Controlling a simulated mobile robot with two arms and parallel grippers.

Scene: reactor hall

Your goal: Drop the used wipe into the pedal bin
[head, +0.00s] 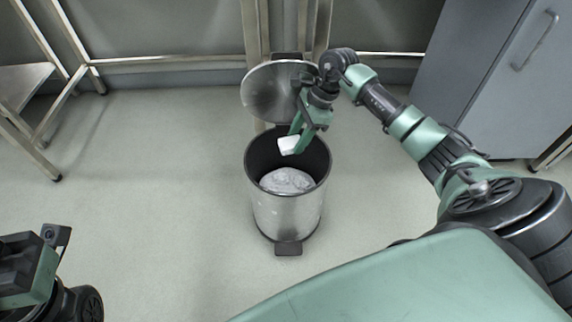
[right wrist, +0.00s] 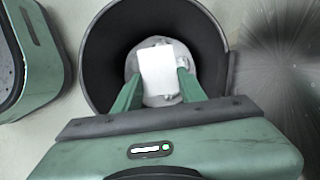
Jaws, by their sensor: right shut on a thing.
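The pedal bin (head: 287,213) is a steel cylinder with a dark rim, standing on the floor in the middle of the head view. Its round lid (head: 270,92) is up at the back, and a pale grey lining or content shows inside (head: 287,180). My right gripper (head: 297,140) points down over the bin's opening, shut on the white used wipe (head: 289,145). In the right wrist view the wipe (right wrist: 158,72) sits between the fingertips, with the bin's dark opening (right wrist: 105,60) around it. My left arm shows at the lower left; its fingertips are not visible.
A grey cabinet (head: 485,70) stands at the right. A metal-legged table (head: 25,85) is at the left. A metal frame and rail (head: 170,60) run along the wall behind the bin. The floor (head: 150,170) left of the bin is clear.

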